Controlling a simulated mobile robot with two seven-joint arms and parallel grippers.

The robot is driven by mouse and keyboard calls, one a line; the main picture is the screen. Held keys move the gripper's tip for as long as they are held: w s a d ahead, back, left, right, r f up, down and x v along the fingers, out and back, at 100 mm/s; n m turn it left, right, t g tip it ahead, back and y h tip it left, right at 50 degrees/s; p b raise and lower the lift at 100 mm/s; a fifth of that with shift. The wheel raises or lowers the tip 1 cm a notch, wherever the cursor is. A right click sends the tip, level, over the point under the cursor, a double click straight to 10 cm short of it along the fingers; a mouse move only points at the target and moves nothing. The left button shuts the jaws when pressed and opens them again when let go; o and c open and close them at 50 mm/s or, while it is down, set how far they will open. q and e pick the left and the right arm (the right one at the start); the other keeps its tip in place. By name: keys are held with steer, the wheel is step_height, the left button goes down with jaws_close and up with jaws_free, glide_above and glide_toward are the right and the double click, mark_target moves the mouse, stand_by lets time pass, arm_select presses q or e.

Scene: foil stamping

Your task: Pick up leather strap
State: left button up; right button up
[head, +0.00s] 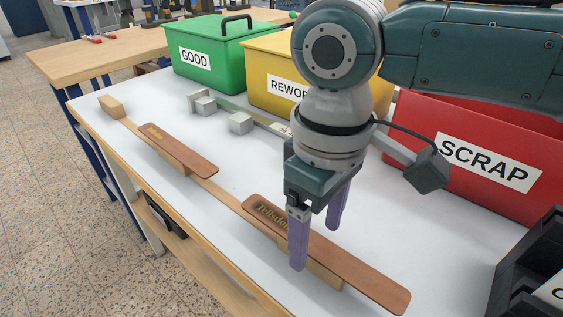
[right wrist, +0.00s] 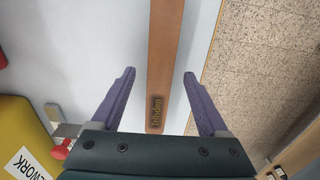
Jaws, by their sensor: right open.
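A long brown leather strap (head: 357,268) with gold stamped lettering lies on wooden supports near the front edge of the white table. A second, shorter brown strap (head: 178,151) with a stamp lies on supports farther left. My right gripper (head: 318,245) is open above the longer strap, near its lettered end, with purple fingers pointing down. In the right wrist view this strap (right wrist: 166,60) runs between the two open fingers, apart from both. Its lettering shows near the gripper body. My left gripper is not in view.
Green GOOD (head: 213,60), yellow REWORK (head: 262,68) and red SCRAP (head: 430,165) bins stand along the table's back. A black container (head: 530,270) is at the lower right. White tabletop (head: 130,100) is clear around the straps.

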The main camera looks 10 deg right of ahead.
jaws_close()
stand_by(0.4)
steer(key=shift+r, duration=0.15)
